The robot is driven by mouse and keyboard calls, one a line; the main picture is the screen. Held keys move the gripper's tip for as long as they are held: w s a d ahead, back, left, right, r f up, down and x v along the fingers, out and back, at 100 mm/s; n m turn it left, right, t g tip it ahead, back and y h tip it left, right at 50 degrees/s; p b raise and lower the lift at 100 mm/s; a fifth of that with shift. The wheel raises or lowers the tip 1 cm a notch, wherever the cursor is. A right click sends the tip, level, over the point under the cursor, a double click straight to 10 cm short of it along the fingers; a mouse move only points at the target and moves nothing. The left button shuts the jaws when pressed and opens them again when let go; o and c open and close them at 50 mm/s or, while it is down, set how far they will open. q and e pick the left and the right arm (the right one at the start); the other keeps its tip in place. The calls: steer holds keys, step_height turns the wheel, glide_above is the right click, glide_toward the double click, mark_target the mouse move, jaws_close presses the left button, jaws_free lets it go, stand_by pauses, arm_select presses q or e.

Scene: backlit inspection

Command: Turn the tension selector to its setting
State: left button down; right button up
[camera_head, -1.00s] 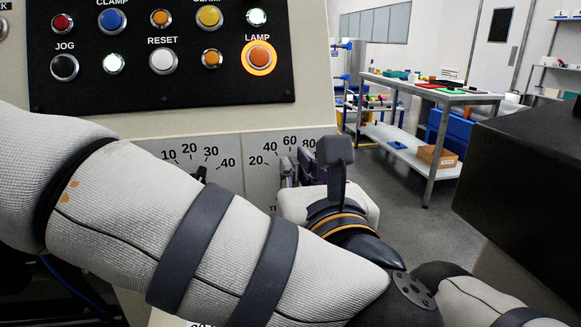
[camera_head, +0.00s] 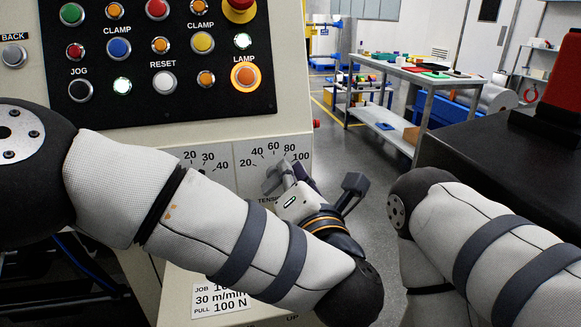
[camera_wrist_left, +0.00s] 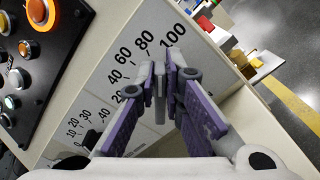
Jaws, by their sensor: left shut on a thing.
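The tension selector's scale, marked 20 to 100, is on the pale machine panel (camera_head: 229,170). My left gripper (camera_head: 280,180) reaches that dial from below. In the left wrist view its purple-padded fingers (camera_wrist_left: 160,75) are closed together on the selector's grey knob (camera_wrist_left: 159,88), below the numbers 60 to 100. The fingers hide most of the knob, so I cannot read its exact setting. A white job card (camera_head: 221,298) low on the machine reads 30 m/min and PULL 100 N. My right gripper is out of view.
A black button panel (camera_head: 150,105) with lit buttons is above the dials. A second dial with a black knob (camera_wrist_left: 92,138) is beside the tension dial. My right arm is close on the right. A workbench (camera_head: 428,75) stands behind, with open floor before it.

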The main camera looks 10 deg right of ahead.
arm_select(q)
steer(key=shift+m+p, duration=0.35)
steer(key=shift+m, duration=0.65)
steer(key=shift+w, duration=0.1)
steer(key=c, duration=1.7)
jaws_free()
steer(key=shift+d+f, duration=0.1)
steer(key=shift+f, duration=0.05)
step_height(320, 180, up, 10)
steer(key=shift+r, duration=0.1)
